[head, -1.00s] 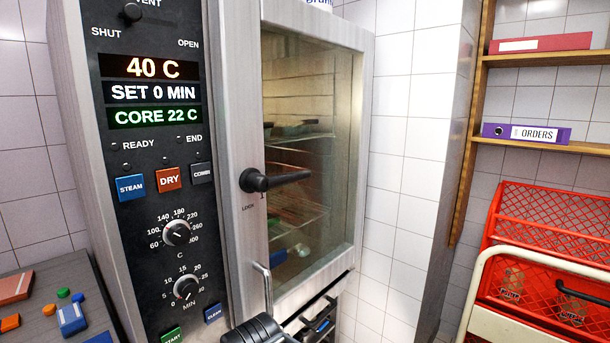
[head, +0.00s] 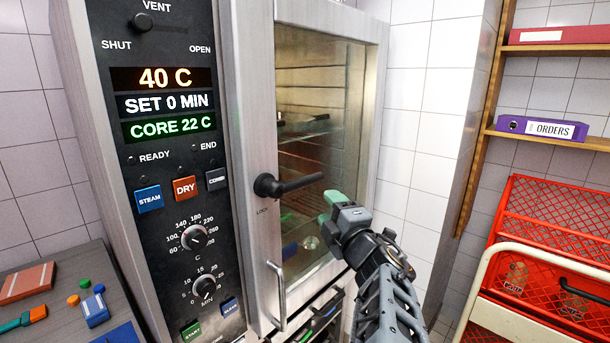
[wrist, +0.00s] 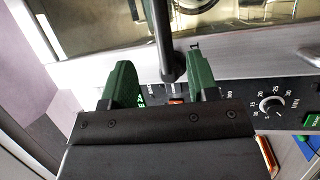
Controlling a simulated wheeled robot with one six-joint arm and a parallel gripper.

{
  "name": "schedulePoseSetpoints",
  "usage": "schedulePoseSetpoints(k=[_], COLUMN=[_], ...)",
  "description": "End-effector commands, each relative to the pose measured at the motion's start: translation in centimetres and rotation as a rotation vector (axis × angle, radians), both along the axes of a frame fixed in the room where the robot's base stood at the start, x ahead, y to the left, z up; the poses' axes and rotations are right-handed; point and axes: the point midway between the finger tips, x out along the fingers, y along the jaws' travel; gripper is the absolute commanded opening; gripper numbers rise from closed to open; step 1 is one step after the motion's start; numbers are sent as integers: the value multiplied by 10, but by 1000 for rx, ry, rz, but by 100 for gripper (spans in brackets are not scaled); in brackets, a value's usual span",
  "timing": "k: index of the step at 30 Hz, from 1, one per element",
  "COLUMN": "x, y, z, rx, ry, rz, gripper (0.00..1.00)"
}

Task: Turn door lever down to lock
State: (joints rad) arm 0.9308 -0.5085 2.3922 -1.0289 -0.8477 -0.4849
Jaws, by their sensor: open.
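The black door lever (head: 290,186) sticks out roughly level to the right from its round hub on the oven door frame, with the word LOCK below it. My gripper (head: 334,200) is in front of the glass, just right of and slightly below the lever's free end in the head view. In the wrist view my gripper (wrist: 162,82) has its two green fingers apart. The lever (wrist: 165,38) appears in the gap between them there, nearer the right finger, with no clear contact. How deep the lever lies between the fingers cannot be told.
The oven's control panel (head: 170,175) is left of the door. A metal door handle (head: 277,295) hangs below the lever. Red crates (head: 560,225) and a cream trolley rail (head: 525,255) stand at the right. A side table (head: 50,310) with small items is at lower left.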

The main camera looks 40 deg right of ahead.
Motion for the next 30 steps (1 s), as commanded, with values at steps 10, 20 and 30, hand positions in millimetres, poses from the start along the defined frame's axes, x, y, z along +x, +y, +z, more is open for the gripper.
schedulePoseSetpoints(k=[10, 20, 30], x=[62, 109, 124], y=[-13, -23, -27], z=[9, 19, 21], rx=[2, 2, 2], ry=[1, 0, -1], rz=[7, 3, 2], gripper=[54, 54, 54])
